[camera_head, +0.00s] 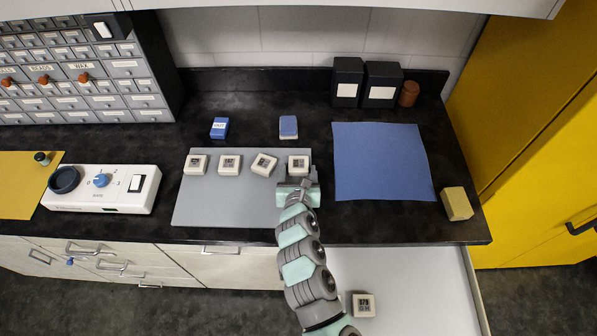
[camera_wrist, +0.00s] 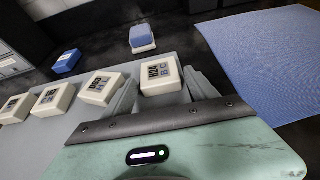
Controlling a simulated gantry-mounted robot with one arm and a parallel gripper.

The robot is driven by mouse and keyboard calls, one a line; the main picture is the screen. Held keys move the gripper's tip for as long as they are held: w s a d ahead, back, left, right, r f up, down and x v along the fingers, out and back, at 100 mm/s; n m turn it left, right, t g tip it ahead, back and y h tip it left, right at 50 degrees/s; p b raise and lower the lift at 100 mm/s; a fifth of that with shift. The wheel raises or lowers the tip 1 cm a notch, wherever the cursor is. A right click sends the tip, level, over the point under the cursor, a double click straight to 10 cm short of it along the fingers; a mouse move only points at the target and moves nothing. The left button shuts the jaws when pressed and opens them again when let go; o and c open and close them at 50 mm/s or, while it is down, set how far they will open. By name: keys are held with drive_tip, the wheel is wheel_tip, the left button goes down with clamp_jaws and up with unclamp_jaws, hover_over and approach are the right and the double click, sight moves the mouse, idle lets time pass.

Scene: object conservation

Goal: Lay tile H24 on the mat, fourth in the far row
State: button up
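The tile (camera_head: 298,162) that seems to read H24 lies flat at the right end of the far row on the grey mat (camera_head: 222,208). In the wrist view this pale tile (camera_wrist: 160,78) sits between my fingertips. My gripper (camera_head: 298,179) is at the near side of the tile. Its fingers stand apart on either side, with what looks like a narrow gap at each side. The other tiles in that row are a left tile (camera_head: 196,164), a second tile (camera_head: 230,164) and a slightly turned third tile (camera_head: 264,165).
Behind the mat are a blue box (camera_head: 219,127) and a blue-topped block (camera_head: 288,127). A blue cloth (camera_head: 380,165) lies to the right, with a yellow block (camera_head: 457,203) beyond. An open drawer (camera_head: 420,290) holds another tile (camera_head: 363,305). The mat's near half is clear.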

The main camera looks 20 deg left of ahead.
drive_tip(key=shift+o, duration=0.7)
drive_tip(key=shift+r, duration=0.3)
drive_tip(key=p+v, duration=0.1)
drive_tip(key=v, duration=1)
drive_tip(key=shift+d, duration=0.1)
drive_tip(key=shift+s+d+p, duration=0.15)
drive_tip(key=shift+s+p, duration=0.15)
drive_tip(key=shift+s, duration=0.2)
